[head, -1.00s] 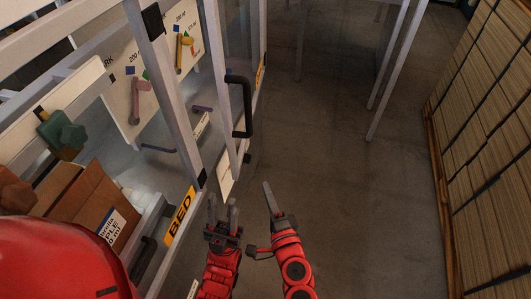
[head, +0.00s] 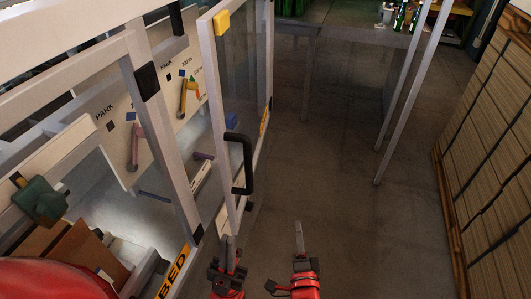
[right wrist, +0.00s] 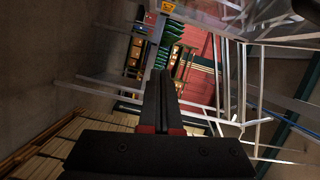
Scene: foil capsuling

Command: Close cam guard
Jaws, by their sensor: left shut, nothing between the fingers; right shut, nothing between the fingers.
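The cam guard (head: 217,110) is a clear panel in a grey metal frame on the machine at the left. It stands ajar, swung out from the machine's front post, with a gap at its near edge. Its black bow handle (head: 247,165) is on the near upright and free of any gripper. My left gripper (head: 229,247) is shut and empty, below the handle near the guard's lower end; I cannot tell whether it touches. My right gripper (head: 299,236) is shut and empty, right of the guard over the floor. Its closed fingers show in the right wrist view (right wrist: 158,100).
Inside the machine are a white panel with coloured levers (head: 133,145), a green knob (head: 40,202) and an open cardboard box (head: 85,255). Stacked cartons (head: 490,150) line the right. Floor between is clear.

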